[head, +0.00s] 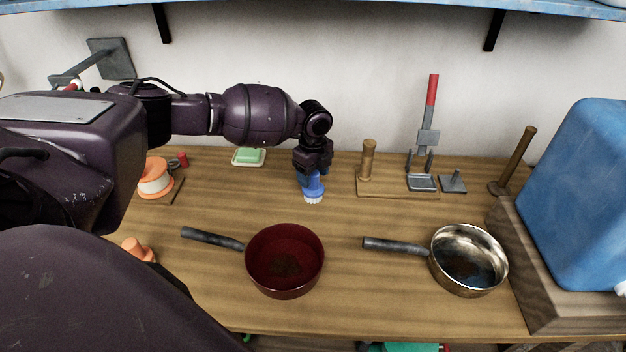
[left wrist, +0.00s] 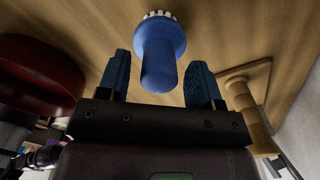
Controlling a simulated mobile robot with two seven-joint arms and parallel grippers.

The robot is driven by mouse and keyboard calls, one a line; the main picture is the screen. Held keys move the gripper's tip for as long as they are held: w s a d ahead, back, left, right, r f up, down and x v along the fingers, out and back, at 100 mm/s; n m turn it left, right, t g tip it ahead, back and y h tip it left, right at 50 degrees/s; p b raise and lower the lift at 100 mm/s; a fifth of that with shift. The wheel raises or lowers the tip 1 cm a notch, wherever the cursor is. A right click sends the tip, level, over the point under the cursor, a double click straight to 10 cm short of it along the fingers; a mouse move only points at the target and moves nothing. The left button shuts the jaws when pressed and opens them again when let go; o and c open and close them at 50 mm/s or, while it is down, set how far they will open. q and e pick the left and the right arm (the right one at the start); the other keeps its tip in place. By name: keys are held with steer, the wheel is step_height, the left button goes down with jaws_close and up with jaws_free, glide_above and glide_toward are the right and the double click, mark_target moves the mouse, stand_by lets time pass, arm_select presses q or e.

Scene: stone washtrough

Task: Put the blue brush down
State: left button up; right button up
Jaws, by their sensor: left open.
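The blue brush (head: 313,188) stands on the wooden worktop with its white bristles down, behind the red pan. In the left wrist view the brush (left wrist: 160,52) lies between the two blue fingers, with a gap on each side. My left gripper (head: 309,174) is open around the brush's handle; its fingers (left wrist: 158,82) do not touch the brush. The head view partly hides the handle behind the gripper. My right gripper is not in view.
A red pan (head: 285,258) and a steel pan (head: 469,262) lie toward the front. A wooden stand with a peg (head: 368,160) is right of the brush. A green soap (head: 249,156) is at the back left. A blue container (head: 575,200) stands at right.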

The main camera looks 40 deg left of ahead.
arm_select(q)
steer(key=r, duration=0.8)
steer(key=shift+w+d+r+p, duration=0.1)
steer(key=shift+d+r+p, duration=0.05)
steer(key=shift+d+p, duration=0.2)
